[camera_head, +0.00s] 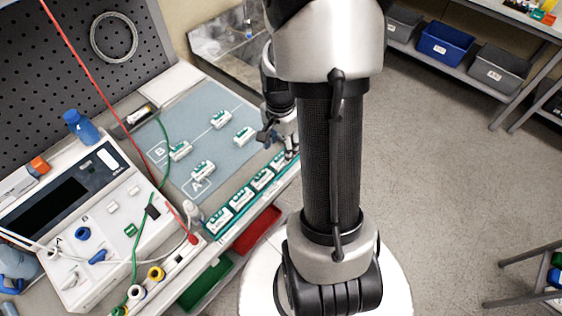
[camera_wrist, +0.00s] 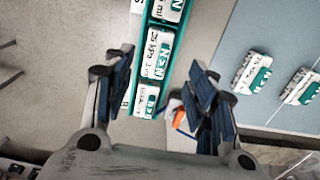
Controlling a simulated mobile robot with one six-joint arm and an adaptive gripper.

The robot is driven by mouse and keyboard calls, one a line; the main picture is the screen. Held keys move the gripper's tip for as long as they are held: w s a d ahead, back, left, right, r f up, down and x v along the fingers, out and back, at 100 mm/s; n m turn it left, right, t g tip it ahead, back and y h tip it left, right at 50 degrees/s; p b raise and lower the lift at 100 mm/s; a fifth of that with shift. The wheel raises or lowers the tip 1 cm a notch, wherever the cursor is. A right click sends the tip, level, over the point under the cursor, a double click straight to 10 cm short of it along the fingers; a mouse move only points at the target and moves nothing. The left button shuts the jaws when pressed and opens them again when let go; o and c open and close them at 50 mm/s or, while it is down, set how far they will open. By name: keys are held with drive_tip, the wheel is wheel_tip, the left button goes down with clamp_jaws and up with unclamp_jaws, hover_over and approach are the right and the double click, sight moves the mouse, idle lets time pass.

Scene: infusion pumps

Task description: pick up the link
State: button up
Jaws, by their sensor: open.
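Several white-and-green labelled pieces sit in a row in a green rack (camera_head: 236,229), one at its near-left end (camera_head: 219,221) and one at its far end (camera_head: 280,161); I take these to be links but cannot tell which is meant. My gripper (camera_head: 280,142) is over the rack's far end, partly hidden by my arm. In the wrist view my gripper (camera_wrist: 158,68) is open and empty, its blue pads either side of the rack. A link marked "N>N" (camera_wrist: 153,55) shows between the fingers, and another link (camera_wrist: 146,99) lies nearer the palm. I see no contact.
A blue-grey mat (camera_head: 222,145) with areas A and B holds several similar pieces left of my arm. A white pump panel (camera_head: 85,220) with cables stands at the left. Red (camera_head: 248,229) and green (camera_head: 205,285) bins hang below the front edge.

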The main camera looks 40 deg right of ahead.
sight(281, 160)
drive_tip(key=f, duration=0.1)
drive_tip(key=f+b, duration=0.1)
drive_tip(key=f, duration=0.2)
drive_tip(key=shift+s+f+b, duration=0.25)
drive_tip(key=shift+b, duration=0.1)
drive_tip(key=shift+r, duration=0.1)
drive_tip(key=c, duration=1.1)
drive_tip(key=shift+r, duration=0.1)
drive_tip(key=shift+c, duration=0.2)
